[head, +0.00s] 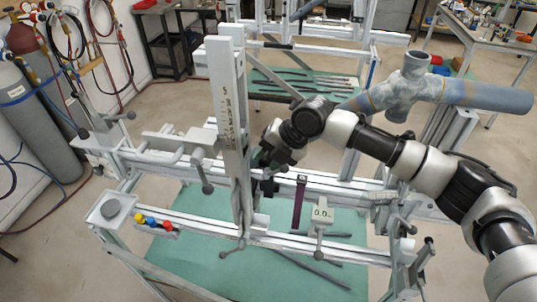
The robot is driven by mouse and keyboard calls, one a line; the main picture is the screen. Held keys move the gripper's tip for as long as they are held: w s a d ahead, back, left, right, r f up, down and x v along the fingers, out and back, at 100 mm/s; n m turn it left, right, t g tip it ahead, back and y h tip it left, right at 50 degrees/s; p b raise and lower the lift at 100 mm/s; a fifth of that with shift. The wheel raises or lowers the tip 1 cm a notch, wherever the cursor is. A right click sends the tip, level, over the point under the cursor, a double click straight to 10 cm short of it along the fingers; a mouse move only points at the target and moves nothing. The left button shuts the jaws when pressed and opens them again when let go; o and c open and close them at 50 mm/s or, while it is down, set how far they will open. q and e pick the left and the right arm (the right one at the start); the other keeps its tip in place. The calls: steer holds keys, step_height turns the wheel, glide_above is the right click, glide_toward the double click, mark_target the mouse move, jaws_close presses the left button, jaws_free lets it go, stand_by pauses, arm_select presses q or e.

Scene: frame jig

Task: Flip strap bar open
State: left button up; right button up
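A tall pale metal upright (229,110) with a scale strip stands on the frame jig (330,190), left of the middle. A dark purple strap (299,203) hangs on the jig's front side, right of the upright. I cannot tell for certain which part is the strap bar. My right arm reaches in from the right, and its gripper (266,160) is close beside the upright's right side, above the jig's long rail. Its fingers are small and dark against the metal, so contact and opening are unclear. My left gripper is not in view.
A large grey pipe joint (410,88) sits behind my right arm. Clamp handles (207,187) stick out from the jig. A small white display box (321,213) sits on the front rail. Gas cylinders (40,110) stand at the left. Loose rods lie on the green surface (190,265) below.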

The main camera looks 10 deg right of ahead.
jaws_close()
steer(key=shift+r, duration=0.1)
steer(key=w+d+r+m+g+y, duration=0.1)
steer(key=w+r+m+g+y, duration=0.1)
steer(key=r+g, duration=0.3)
steer(key=shift+w+r+g, duration=0.4)
steer(key=shift+w+r, duration=0.45)
steer(key=shift+r, duration=0.5)
steer(key=shift+d, duration=0.1)
